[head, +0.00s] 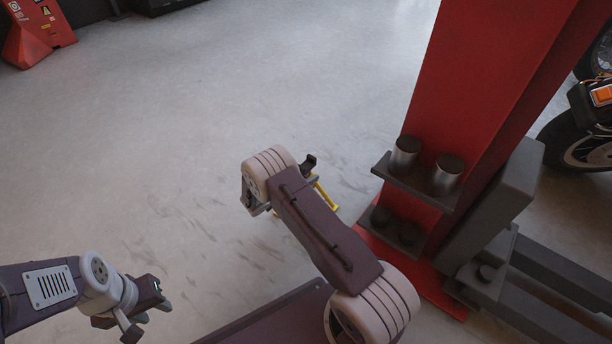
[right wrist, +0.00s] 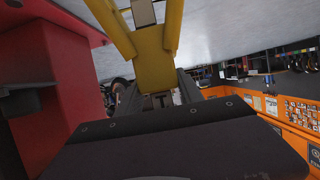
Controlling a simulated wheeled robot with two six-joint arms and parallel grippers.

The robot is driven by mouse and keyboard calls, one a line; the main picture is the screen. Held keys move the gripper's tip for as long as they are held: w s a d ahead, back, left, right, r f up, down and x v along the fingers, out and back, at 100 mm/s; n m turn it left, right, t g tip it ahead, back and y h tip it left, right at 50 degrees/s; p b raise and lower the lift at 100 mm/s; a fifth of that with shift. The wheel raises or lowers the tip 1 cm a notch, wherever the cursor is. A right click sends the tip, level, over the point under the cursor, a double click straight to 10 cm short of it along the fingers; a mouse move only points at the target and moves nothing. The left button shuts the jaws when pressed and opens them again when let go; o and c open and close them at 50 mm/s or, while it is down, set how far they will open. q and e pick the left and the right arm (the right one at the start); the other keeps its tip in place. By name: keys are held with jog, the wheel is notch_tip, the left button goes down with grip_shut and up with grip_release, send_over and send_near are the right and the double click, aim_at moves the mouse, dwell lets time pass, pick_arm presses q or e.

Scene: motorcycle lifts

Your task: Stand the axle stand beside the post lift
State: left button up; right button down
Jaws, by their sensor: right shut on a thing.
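The axle stand (head: 326,194) is yellow and mostly hidden behind my right forearm in the head view. In the right wrist view the yellow stand (right wrist: 157,62) fills the top centre, with my right gripper (right wrist: 158,98) shut on it. The post lift (head: 488,85) is a tall red column to the right of the held stand, with a gap of floor between them. It also shows at the left of the right wrist view (right wrist: 52,85). My left gripper (head: 148,314) is open and empty at the lower left of the head view. Whether the stand's feet touch the floor is hidden.
A grey bracket (head: 420,183) with dark-topped cylinders sticks out from the column. Dark lift arms (head: 540,280) run along the floor at right, near a motorcycle wheel (head: 580,145). A red barrier (head: 38,35) stands far left. The grey floor (head: 190,120) is clear.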

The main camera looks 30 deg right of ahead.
jog(key=shift+w, duration=0.1)
jog(key=c, duration=1.1)
grip_release()
jog(key=shift+f, duration=0.25)
pick_arm(q)
jog(key=shift+f, duration=0.3)
pick_arm(e)
jog(key=o, duration=0.3)
jog(key=shift+o, duration=0.2)
jog(key=shift+r, duration=0.1)
